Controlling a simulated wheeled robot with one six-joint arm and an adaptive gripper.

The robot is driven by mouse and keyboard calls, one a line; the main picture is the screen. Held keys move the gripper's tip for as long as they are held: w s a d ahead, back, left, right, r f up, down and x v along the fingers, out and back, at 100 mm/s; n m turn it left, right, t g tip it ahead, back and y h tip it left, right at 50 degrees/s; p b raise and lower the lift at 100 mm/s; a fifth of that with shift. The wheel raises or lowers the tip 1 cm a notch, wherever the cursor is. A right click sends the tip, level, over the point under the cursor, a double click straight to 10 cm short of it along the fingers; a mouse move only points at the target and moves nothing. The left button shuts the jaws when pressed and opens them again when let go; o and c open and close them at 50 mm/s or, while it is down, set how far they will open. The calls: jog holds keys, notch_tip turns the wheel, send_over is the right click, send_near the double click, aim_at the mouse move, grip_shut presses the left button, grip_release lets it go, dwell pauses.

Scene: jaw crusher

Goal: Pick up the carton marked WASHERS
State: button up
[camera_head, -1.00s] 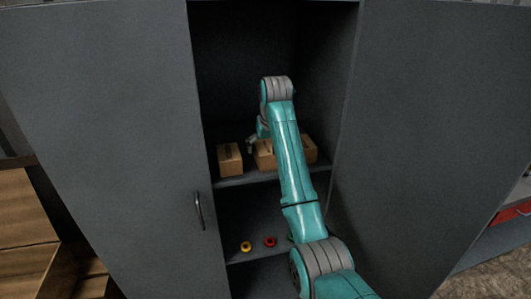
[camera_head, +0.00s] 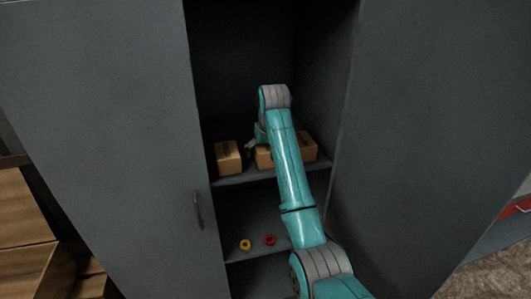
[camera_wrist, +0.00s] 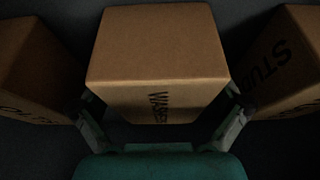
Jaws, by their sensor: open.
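The carton marked WASHERS (camera_wrist: 157,55) is a brown box in the middle of the wrist view, its lettering on the side facing my gripper. In the head view it is the middle carton (camera_head: 264,157) on the upper shelf, partly covered by my arm. My gripper (camera_wrist: 162,105) is open, with one finger at each side of the carton's near end. The fingers reach toward the gaps beside it; I cannot tell if they touch it. In the head view most of the gripper (camera_head: 250,145) is hidden by my arm.
A carton (camera_head: 229,158) stands to the left and another (camera_head: 308,147) to the right on the same shelf (camera_head: 240,179). The right one, lettered STU... (camera_wrist: 285,60), is close to my finger. Yellow (camera_head: 245,245) and red (camera_head: 270,240) rings lie below. Cabinet doors (camera_head: 100,120) flank the opening.

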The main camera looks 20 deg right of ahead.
jog(key=c, duration=1.7)
